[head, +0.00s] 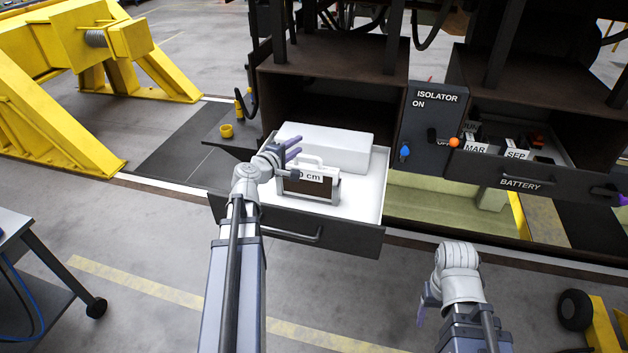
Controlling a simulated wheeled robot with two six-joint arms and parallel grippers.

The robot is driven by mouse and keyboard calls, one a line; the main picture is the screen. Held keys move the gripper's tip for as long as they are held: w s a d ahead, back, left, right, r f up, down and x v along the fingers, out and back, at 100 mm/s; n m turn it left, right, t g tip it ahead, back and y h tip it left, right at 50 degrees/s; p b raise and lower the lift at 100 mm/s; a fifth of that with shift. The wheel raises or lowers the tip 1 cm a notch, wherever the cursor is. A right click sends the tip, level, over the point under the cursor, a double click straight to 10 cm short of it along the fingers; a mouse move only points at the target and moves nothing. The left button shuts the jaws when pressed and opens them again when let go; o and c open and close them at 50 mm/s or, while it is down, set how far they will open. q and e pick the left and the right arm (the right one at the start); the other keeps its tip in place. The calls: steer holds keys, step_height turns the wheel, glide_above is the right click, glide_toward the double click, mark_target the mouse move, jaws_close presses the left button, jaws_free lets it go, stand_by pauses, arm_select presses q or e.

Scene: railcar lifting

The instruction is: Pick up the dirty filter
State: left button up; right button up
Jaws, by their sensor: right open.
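A filter (308,188) with a dark brown face, a pale frame and a top handle stands in the open drawer (365,240). I take it to be the dirty filter; its label is partly hidden, with "cm" readable. My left gripper (293,149), with purple fingers, is over the drawer at the filter's upper left, close to the handle. I cannot tell whether the fingers touch the handle or how far apart they are. My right gripper (421,308) is open, low at the right, outside the drawer, away from the filter.
A white block (335,143) lies behind the filter in the drawer. An isolator panel (432,115) and an open battery drawer (510,180) are to the right. A yellow cup (226,131) sits at the left. A dark cart (45,270) stands at the left edge.

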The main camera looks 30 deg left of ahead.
mark_target(307, 156)
arm_select(q)
step_height(307, 156, down, 7)
steer(key=b, duration=0.6)
steer(key=shift+w+r, duration=0.2)
steer(key=shift+w, duration=0.05)
steer(key=shift+w+d+f+b, duration=0.1)
steer(key=shift+w+f+b, duration=0.1)
steer(key=shift+w, duration=1.1)
steer(key=shift+w+f+b, duration=0.15)
steer(key=shift+w+b, duration=0.05)
steer(key=shift+w, duration=1.15)
steer(key=shift+w+d+f+b, duration=0.1)
steer(key=shift+w+f+b, duration=0.1)
steer(key=shift+w, duration=1.1)
steer(key=shift+s, duration=0.1)
jaws_close()
